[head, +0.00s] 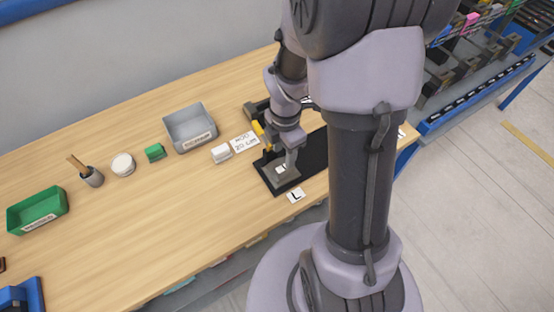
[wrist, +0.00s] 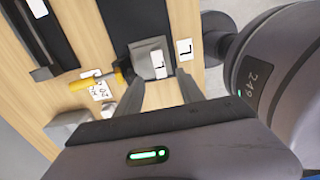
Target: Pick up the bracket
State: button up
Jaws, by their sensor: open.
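The grey bracket (head: 283,176), with a white label on it, lies near the left end of the black mat (head: 312,155) on the wooden table. In the wrist view the bracket (wrist: 146,62) shows just beyond the fingertips, roughly between them. My gripper (head: 287,160) is above the bracket and partly hides it in the head view. The fingers of my gripper (wrist: 162,85) are apart with nothing held between them. I cannot tell whether a fingertip touches the bracket.
A yellow-handled tool (wrist: 88,83) lies close by the bracket. A card marked L (head: 296,195) lies at the mat's front edge. A white block (head: 221,153), a grey bin (head: 190,128), a green block (head: 154,152) and a green bin (head: 37,211) stand to the left. The front left table is clear.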

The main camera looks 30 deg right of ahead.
aim_at(283, 167)
notch_tip(283, 167, down, 3)
jog(key=shift+f+b, duration=0.15)
jog(key=shift+b, duration=0.15)
jog(key=f, duration=0.1)
jog(key=f+b, duration=0.1)
jog(key=f, duration=0.1)
jog(key=f+b, duration=0.1)
jog(key=f, duration=0.1)
jog(key=shift+d+f, duration=0.15)
jog(key=shift+d, duration=0.15)
grip_shut()
dwell(0.7)
